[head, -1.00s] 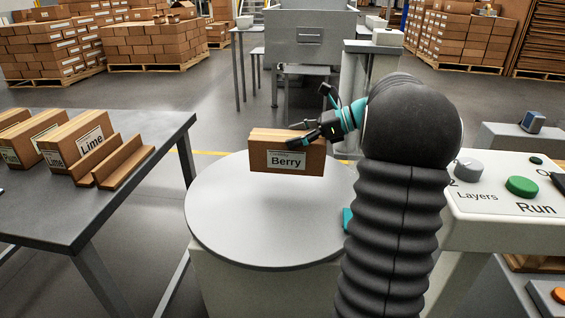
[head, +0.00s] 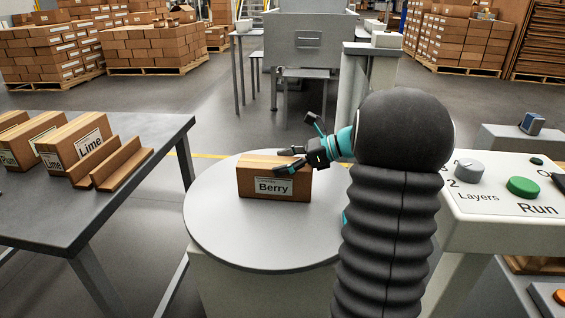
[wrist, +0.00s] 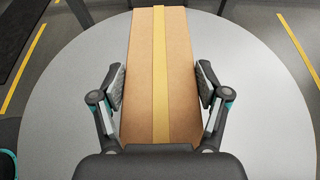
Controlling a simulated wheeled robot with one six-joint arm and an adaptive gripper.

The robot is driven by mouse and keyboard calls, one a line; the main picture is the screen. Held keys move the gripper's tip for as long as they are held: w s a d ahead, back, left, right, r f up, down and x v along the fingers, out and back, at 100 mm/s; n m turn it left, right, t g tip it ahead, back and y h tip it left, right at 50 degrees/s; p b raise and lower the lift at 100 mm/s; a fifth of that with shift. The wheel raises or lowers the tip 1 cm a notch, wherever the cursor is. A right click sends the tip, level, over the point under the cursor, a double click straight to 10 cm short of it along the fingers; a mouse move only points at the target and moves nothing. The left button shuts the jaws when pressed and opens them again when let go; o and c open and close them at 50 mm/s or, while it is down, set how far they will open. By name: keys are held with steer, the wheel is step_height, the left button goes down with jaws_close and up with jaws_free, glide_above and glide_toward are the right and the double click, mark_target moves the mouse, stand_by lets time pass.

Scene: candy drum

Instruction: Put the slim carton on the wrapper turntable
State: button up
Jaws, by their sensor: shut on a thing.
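The slim carton (head: 273,184) is brown with a label reading "Berry" and a pale tape strip along its top. It is upright over the grey round wrapper turntable (head: 260,237), toward its back half. Its bottom appears at or very near the turntable surface; I cannot tell if it touches. In the wrist view, my gripper (wrist: 161,88) has one finger pad on each side of the carton (wrist: 180,45), with the turntable (wrist: 65,100) below.
A dark table (head: 105,205) at the left holds cartons labelled "Lime" (head: 75,143) and a wooden rack (head: 118,163). A control panel (head: 500,195) with a green Run button and grey Layers knob stands at the right. The turntable's front is clear.

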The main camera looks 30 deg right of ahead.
steer(key=shift+f, duration=0.1)
steer(key=o, duration=1.8)
